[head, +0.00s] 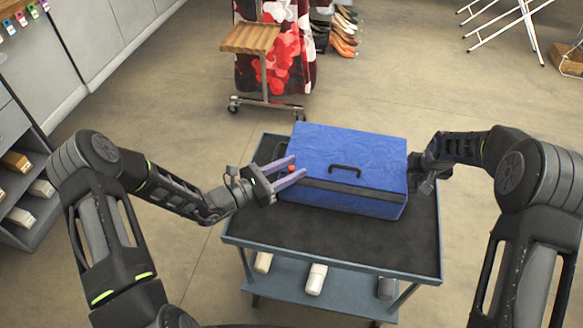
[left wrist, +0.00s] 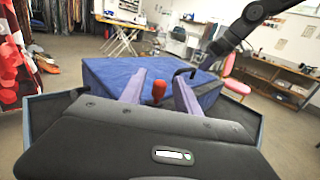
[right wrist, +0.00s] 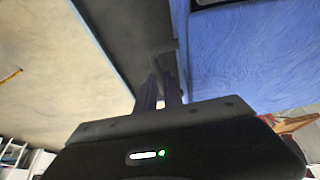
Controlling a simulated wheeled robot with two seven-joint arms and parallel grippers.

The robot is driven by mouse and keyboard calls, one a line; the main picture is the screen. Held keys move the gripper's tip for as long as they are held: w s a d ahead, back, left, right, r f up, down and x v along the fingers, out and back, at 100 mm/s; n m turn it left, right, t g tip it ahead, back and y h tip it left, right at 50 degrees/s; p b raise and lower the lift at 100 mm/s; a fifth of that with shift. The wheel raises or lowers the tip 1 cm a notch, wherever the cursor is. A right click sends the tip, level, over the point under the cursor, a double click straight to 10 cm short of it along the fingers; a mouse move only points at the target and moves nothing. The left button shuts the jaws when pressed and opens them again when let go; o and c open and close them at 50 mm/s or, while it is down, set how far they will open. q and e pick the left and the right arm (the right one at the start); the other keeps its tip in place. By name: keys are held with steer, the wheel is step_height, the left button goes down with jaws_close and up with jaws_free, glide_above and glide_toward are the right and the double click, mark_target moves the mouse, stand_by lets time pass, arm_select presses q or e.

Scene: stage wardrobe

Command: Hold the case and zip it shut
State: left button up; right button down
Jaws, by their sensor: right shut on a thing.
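The blue case (head: 345,150) lies on the cart with its lid down. A dark zip band runs along its front side and a black handle (head: 345,168) is on top. A red zip pull (left wrist: 159,88) is at the case's left end; it also shows in the head view (head: 291,169). My left gripper (head: 299,165) is open, its purple fingers on either side of the red pull with gaps left. My right gripper (right wrist: 163,88) is shut at the case's right side; the exact part held is hard to make out.
The case rests on a dark-topped blue cart (head: 330,236), whose front strip is bare. A wheeled stand (head: 250,38) with a red floral garment is behind. A shelf unit (head: 22,190) stands at left.

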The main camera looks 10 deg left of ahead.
arm_select(q)
jaws_close()
stand_by(0.5)
steer(key=shift+d, duration=0.1)
stand_by(0.9)
